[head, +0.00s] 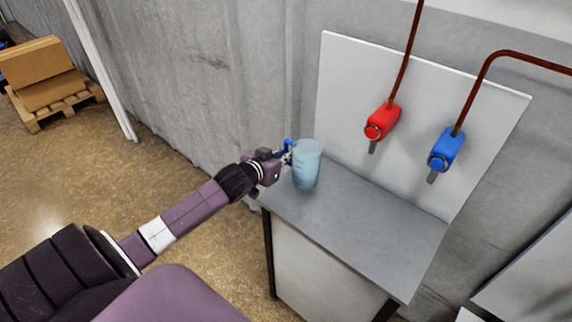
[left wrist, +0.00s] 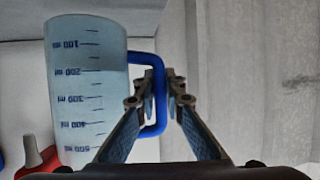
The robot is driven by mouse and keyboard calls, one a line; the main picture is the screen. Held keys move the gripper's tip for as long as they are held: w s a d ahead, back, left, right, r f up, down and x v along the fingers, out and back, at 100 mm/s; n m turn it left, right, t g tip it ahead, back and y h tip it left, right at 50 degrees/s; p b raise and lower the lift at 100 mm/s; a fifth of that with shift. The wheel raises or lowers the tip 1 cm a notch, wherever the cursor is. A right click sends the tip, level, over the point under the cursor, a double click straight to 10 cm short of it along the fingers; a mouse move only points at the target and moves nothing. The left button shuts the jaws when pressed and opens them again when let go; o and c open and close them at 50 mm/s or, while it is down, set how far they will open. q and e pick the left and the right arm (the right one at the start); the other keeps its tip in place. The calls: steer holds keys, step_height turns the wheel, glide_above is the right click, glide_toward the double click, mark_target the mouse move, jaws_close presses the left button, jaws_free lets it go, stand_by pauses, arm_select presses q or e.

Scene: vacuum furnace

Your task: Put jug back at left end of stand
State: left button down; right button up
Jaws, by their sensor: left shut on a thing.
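The translucent pale blue jug (head: 307,166) stands upright over the left end of the grey stand (head: 375,222) in the head view. Whether its base touches the top cannot be told for sure. In the left wrist view the jug (left wrist: 85,85) shows its measuring marks and its blue handle (left wrist: 146,58). My left gripper (head: 287,154) is on the jug's left side, shut on the handle; its fingers (left wrist: 172,85) lie on both sides of the handle bar. My right gripper is not in view.
A red tap (head: 381,122) and a blue tap (head: 445,150) hang on the white wall panel (head: 345,75) behind the stand. The stand's middle and right are clear. A grey wall (head: 205,80) runs behind my arm. Cardboard boxes on a pallet (head: 60,102) are far left.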

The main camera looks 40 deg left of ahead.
arm_select(q)
steer(key=shift+f, duration=2.05)
steer(key=shift+f, duration=0.1)
steer(key=c, duration=2)
jaws_free()
steer(key=shift+f, duration=0.1)
steer(key=v, duration=1.2)
steer(key=shift+s, duration=0.1)
